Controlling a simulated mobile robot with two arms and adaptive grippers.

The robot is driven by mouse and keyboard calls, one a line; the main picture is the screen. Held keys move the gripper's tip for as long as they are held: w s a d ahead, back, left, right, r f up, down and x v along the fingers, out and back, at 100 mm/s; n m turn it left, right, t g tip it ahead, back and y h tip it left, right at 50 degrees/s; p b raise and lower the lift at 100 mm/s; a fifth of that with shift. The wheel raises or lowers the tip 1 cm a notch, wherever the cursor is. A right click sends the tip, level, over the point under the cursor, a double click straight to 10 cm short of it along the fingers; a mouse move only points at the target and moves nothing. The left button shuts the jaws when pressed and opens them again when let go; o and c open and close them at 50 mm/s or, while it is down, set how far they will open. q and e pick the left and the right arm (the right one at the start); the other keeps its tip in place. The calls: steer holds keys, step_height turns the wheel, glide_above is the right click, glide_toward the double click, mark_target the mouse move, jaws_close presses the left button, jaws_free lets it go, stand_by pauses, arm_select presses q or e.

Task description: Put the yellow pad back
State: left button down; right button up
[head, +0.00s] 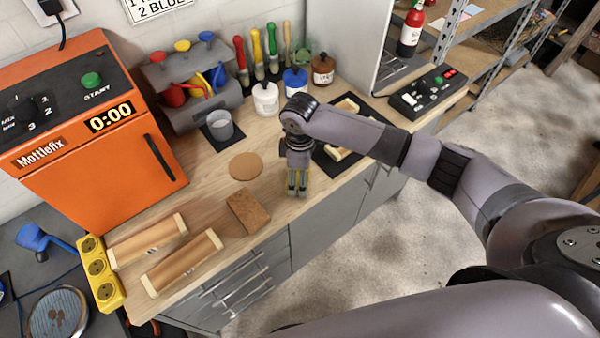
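My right gripper (297,186) points down over the wooden worktop, left of the dark mat (328,165). Yellowish strips show at its fingertips. I cannot tell whether they are part of the fingers or a yellow pad held between them, nor whether the fingers are open or shut. No separate yellow pad can be made out on the worktop. The dark mat carries a pale wooden frame-like piece (341,150), partly hidden behind my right arm. My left gripper is not in view.
A cork disc (246,166) and brown block (248,211) lie left of the gripper. Jars (266,100), a grey cup (220,125) and a black control box (428,92) stand farther back.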

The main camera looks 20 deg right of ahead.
steer(key=o, duration=0.4)
steer(key=shift+r, duration=0.1)
step_height(320, 180, up, 12)
steer(key=b, duration=0.1)
steer(key=shift+r+b, duration=0.15)
steer(key=shift+b, duration=0.25)
stand_by(0.4)
